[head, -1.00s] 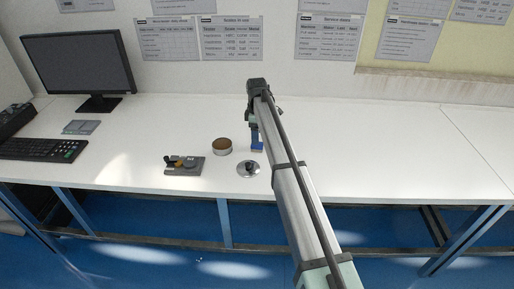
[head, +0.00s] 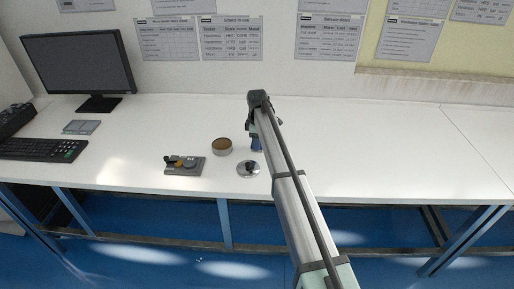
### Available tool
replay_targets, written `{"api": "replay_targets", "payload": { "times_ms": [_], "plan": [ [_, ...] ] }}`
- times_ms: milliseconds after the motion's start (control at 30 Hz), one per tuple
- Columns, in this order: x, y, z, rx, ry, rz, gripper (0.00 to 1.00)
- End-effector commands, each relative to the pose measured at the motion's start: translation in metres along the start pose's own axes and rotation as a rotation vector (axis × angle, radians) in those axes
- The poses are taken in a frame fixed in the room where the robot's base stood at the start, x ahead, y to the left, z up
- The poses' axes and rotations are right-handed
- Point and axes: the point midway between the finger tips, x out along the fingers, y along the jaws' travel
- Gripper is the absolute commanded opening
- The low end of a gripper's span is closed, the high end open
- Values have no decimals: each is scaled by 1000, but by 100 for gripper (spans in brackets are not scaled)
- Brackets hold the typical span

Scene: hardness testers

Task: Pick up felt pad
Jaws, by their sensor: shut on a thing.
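My gripper (head: 254,133) points down over the white table, at the end of my arm, right of the round tin. It is shut on a small dark blue thing (head: 257,146), partly hidden by my arm. I cannot tell from its shape whether this is the felt pad, and no other thing in view is clearly a felt pad. I cannot tell whether the blue thing touches the table.
A round tin (head: 222,149) with a brown top stands left of my gripper. A silver disc (head: 243,172) with a dark knob lies in front. A grey tray (head: 173,170) with small parts, a keyboard (head: 42,149) and a monitor (head: 78,64) are left. The right table is clear.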

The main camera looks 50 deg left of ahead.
Motion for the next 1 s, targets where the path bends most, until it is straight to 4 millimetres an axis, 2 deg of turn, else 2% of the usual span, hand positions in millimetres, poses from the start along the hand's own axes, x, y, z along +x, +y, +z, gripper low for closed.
{"api": "replay_targets", "payload": {
  "times_ms": [33,233,567,667,1000],
  "plan": [
    [0,0,0,0,0,0,30],
    [0,0,0,0,0,0,12],
    [-7,0,0,0,0,0,12],
    [-19,0,0,0,0,1,12],
    [-77,0,0,0,0,1,12]
  ]
}}
